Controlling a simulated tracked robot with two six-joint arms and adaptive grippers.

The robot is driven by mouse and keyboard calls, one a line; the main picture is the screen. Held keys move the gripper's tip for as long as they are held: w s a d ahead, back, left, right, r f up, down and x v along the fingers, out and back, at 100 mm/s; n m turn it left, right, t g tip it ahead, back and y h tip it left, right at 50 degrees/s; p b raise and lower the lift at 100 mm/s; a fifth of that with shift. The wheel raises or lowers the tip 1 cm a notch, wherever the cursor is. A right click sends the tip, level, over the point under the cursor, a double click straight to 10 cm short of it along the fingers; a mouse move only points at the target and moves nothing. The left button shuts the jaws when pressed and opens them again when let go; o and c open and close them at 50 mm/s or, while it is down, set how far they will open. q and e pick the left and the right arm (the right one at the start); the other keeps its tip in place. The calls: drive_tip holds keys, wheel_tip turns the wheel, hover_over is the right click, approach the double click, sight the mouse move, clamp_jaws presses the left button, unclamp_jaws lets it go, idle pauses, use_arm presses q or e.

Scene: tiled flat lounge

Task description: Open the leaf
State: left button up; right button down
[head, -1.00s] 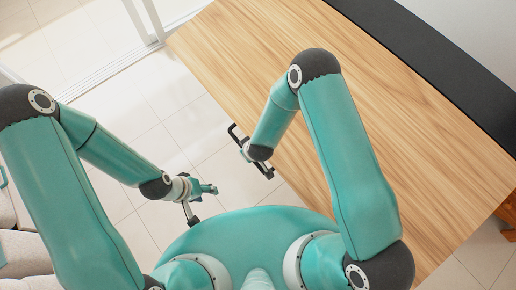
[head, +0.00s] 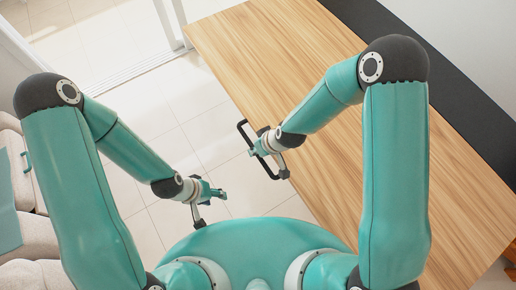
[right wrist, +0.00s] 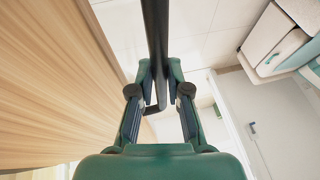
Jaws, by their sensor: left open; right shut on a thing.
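A black bracket-shaped handle (head: 243,131) shows in the head view at the left edge of a wide wood-grain panel (head: 290,60). My right gripper (head: 262,146) is shut on the handle. In the right wrist view, the dark handle bar (right wrist: 155,40) runs between the fingers of my right gripper (right wrist: 159,88), and the panel (right wrist: 40,80) lies to the left. I cannot tell how the handle is fixed to the panel, or for sure that the panel is the leaf. My left gripper (head: 212,204) is open and empty over the floor, left of the handle.
Pale floor tiles (head: 180,125) lie clear left of the panel. A glazed frame (head: 168,25) stands at the back left. Light upholstered seating (head: 18,245) is along the left edge. A dark strip (head: 400,60) runs behind the panel.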

drive_tip(key=shift+w+r, duration=0.45)
drive_tip(key=shift+w, duration=0.05)
drive_tip(key=c, duration=1.4)
unclamp_jaws()
drive_tip(key=shift+s+f, duration=0.1)
drive_tip(key=shift+s, duration=0.15)
drive_tip(key=v, duration=0.7)
drive_tip(key=shift+r, duration=0.25)
drive_tip(key=shift+s+d+f, duration=0.1)
drive_tip(key=shift+s, duration=0.1)
